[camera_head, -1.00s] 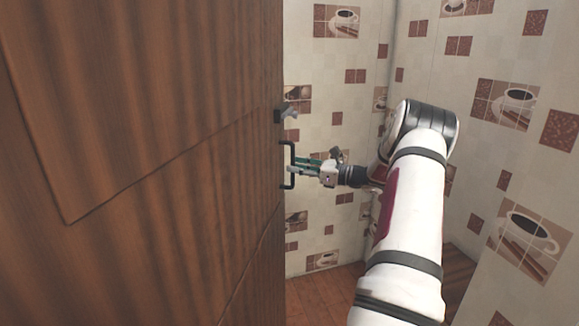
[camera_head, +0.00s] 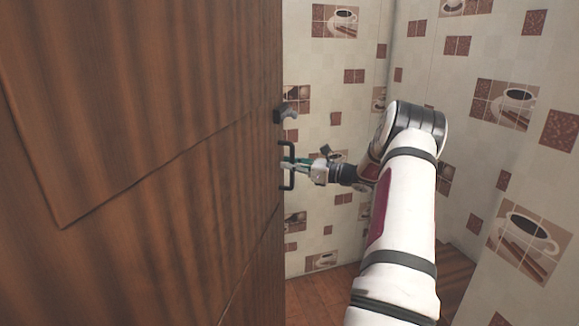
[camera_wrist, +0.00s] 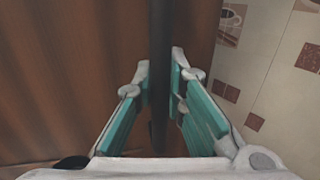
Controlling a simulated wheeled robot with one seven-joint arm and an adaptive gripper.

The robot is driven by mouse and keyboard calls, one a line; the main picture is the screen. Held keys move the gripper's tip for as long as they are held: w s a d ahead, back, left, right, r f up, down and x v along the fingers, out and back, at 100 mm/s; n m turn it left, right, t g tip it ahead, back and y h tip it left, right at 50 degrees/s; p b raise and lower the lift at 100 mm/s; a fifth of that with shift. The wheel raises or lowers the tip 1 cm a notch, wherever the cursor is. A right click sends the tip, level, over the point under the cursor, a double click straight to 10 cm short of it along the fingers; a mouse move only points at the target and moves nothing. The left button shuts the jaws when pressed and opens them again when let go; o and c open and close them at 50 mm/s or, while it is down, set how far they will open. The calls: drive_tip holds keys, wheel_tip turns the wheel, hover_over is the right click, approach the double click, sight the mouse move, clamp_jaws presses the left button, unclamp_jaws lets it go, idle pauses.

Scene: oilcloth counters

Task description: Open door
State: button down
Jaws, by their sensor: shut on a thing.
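The brown wooden door (camera_head: 150,170) fills the left of the head view, and its edge stands near the middle of the picture. A black bar handle (camera_head: 291,165) stands out from the door near that edge, with a dark lever or latch (camera_head: 288,113) above it. My gripper (camera_head: 291,165) is at the bar handle. In the wrist view my gripper (camera_wrist: 160,85) has its two green-padded fingers on either side of the dark vertical bar (camera_wrist: 158,60), shut on it. The door surface (camera_wrist: 70,80) lies behind the bar.
Tiled walls (camera_head: 335,90) with coffee-cup pictures stand beyond the door and to the right. A wooden floor (camera_head: 320,285) shows between the door and my arm. The right wall (camera_head: 480,140) is close to my arm.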

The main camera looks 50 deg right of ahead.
drive_tip(key=s+d+m+h+p, duration=0.2)
drive_tip(key=s+d+h+p, duration=0.1)
drive_tip(key=s, duration=1.1)
drive_tip(key=shift+s+d+t+p, duration=0.2)
drive_tip(key=shift+t+p, duration=0.1)
drive_tip(key=shift+p, duration=0.4)
drive_tip(key=c, duration=1.8)
unclamp_jaws()
drive_tip(key=shift+a, duration=0.1)
drive_tip(key=shift+c, duration=0.2)
drive_tip(key=shift+o, duration=1.2)
drive_tip(key=shift+w+a, duration=0.1)
drive_tip(key=shift+a, duration=0.1)
drive_tip(key=shift+s+d, duration=0.25)
